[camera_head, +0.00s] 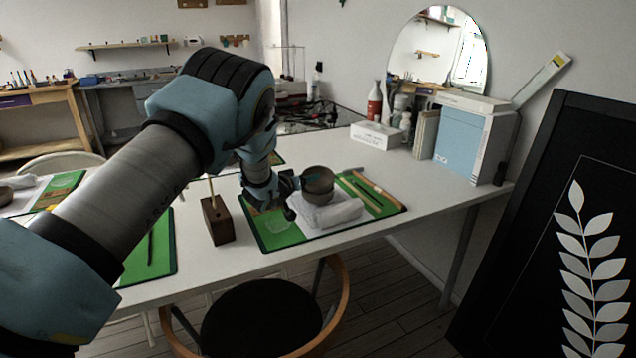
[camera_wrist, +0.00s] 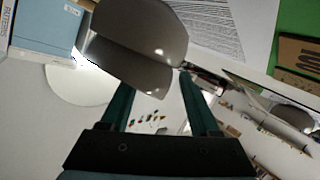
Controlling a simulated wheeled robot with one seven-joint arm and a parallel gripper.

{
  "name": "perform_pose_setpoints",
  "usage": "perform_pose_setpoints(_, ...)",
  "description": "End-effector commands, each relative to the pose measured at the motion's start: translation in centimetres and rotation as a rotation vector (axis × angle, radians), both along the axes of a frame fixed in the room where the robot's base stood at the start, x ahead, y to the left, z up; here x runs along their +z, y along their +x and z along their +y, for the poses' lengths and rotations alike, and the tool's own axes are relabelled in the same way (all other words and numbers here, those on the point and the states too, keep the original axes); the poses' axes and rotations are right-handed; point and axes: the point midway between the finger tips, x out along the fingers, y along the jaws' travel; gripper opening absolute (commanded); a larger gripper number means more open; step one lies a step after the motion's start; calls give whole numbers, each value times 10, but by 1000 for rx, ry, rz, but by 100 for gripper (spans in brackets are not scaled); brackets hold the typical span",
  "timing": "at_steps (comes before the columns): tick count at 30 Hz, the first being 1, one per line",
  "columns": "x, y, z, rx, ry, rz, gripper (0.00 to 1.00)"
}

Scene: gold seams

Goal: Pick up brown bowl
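The brown bowl (camera_head: 318,186) is dark grey-brown and sits over a white stack (camera_head: 335,214) on the green mat (camera_head: 281,240). In the wrist view the bowl (camera_wrist: 135,45) fills the upper middle, just ahead of and partly between the fingers. My gripper (camera_head: 305,181) reaches in from the left at the bowl's rim. In the wrist view my gripper (camera_wrist: 157,82) has its two teal fingers well apart, their tips close to the bowl's wall. I cannot tell whether they touch it.
A wooden block with a stick (camera_head: 217,222) stands left of the mat. Wooden tools (camera_head: 375,188) lie on the mat's right. A blue-and-white box (camera_head: 470,145) and a white tissue box (camera_head: 376,134) stand farther back. A chair (camera_head: 262,318) is in front.

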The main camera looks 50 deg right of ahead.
Motion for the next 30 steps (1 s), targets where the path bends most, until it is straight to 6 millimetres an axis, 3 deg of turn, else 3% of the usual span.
perform_pose_setpoints(2, 0, 0, 0, 0, 0, 0, 52)
perform_pose_setpoints(16, 0, 0, 1, 1, 0, 0, 0)
perform_pose_setpoints(30, 0, 0, 0, 0, 0, 0, 0)
